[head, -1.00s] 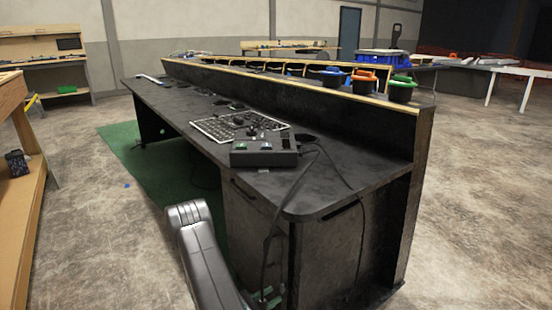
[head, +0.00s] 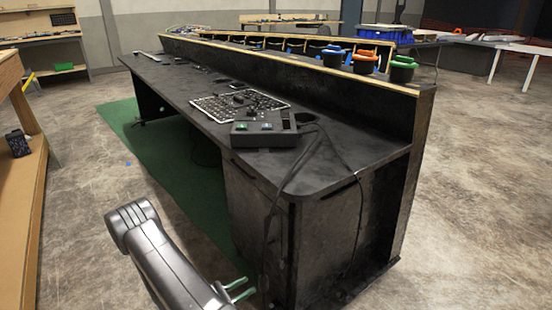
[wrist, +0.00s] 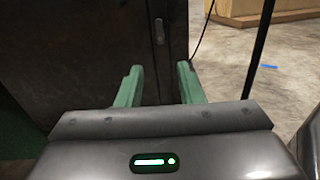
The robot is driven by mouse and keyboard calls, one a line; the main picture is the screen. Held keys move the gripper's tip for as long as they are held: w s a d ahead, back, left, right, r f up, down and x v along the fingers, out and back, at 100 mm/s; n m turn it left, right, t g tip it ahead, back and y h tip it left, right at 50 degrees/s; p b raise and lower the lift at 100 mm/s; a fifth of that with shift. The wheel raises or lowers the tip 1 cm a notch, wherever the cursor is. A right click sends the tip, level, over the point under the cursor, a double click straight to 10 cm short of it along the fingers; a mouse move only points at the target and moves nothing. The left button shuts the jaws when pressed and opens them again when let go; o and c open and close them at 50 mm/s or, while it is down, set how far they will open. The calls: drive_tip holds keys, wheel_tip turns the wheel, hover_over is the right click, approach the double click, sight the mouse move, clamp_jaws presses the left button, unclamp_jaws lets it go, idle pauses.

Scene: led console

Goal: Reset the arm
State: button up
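My gripper (wrist: 160,88) shows in the wrist view with two green fingers apart and nothing between them. In the head view my gripper (head: 240,290) is low at the bottom, its green fingertips pointing right toward the console's dark side. My grey arm rises to its left, bent at the elbow. The black console desk (head: 330,165) stands in front of me, with a control box (head: 265,128) and a grid panel (head: 238,105) on its top.
A black cable (head: 270,215) hangs from the control box down the desk's near end. A wooden bench (head: 30,190) stands at left. Concrete floor (head: 75,235) is clear between bench and green mat (head: 155,165).

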sight(281, 267)
drive_tip(key=b+x, duration=0.3)
drive_tip(key=x, duration=1)
drive_tip(key=shift+f, duration=0.1)
drive_tip(key=shift+n+p, duration=2.05)
drive_tip(key=shift+n, duration=2.75)
